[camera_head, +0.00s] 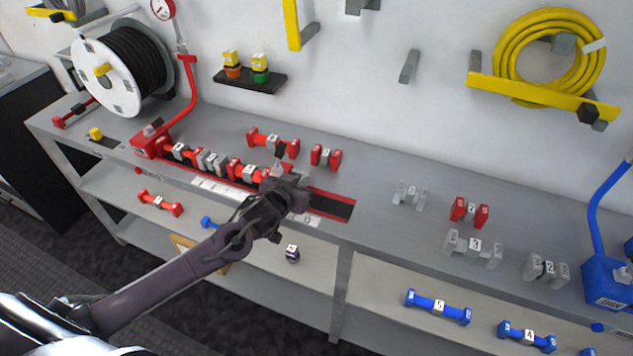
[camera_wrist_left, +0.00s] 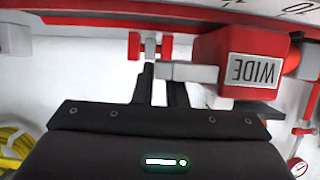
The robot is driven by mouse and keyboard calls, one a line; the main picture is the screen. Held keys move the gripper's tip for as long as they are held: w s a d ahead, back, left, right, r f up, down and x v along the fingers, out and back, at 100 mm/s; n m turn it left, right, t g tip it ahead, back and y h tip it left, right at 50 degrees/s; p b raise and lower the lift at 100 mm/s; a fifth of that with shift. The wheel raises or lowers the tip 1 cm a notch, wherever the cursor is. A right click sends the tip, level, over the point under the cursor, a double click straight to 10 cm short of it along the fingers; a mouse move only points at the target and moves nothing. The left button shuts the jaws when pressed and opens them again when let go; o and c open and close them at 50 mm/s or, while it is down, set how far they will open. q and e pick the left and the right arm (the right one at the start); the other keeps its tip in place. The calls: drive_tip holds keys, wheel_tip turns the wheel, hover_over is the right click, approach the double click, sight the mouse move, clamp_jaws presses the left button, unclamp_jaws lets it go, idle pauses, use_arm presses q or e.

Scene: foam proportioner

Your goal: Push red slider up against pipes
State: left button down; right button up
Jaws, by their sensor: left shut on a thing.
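My left gripper (camera_head: 280,180) is over the red-edged rail (camera_head: 335,205) on the bench, at the right end of a row of red and grey pipes (camera_head: 212,160). It is shut on a part mostly hidden by the gripper, which I take to be the red slider. In the left wrist view the dark fingers (camera_wrist_left: 158,88) sit by a pale grey part (camera_wrist_left: 187,71) and a large red block marked WIDE (camera_wrist_left: 250,65). I cannot tell whether that block belongs to the slider. Any gap to the pipes is hard to see. My right gripper is not in view.
A red end block (camera_head: 150,143) stands at the rail's left end, by the hose reel (camera_head: 122,72). Loose red pipes (camera_head: 272,142) lie behind the rail. Grey and red pipes (camera_head: 469,211) stand on the right bench. The rail right of my gripper is empty.

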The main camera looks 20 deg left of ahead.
use_arm(q)
drive_tip(key=shift+a, duration=0.15)
drive_tip(key=c, duration=1.5)
unclamp_jaws()
drive_tip(key=shift+o, duration=0.2)
drive_tip(key=b+v, duration=0.1)
drive_tip(key=v, duration=0.5)
drive_tip(key=shift+s, duration=0.25)
drive_tip(key=shift+s+r, duration=0.4)
drive_tip(key=shift+s, duration=0.15)
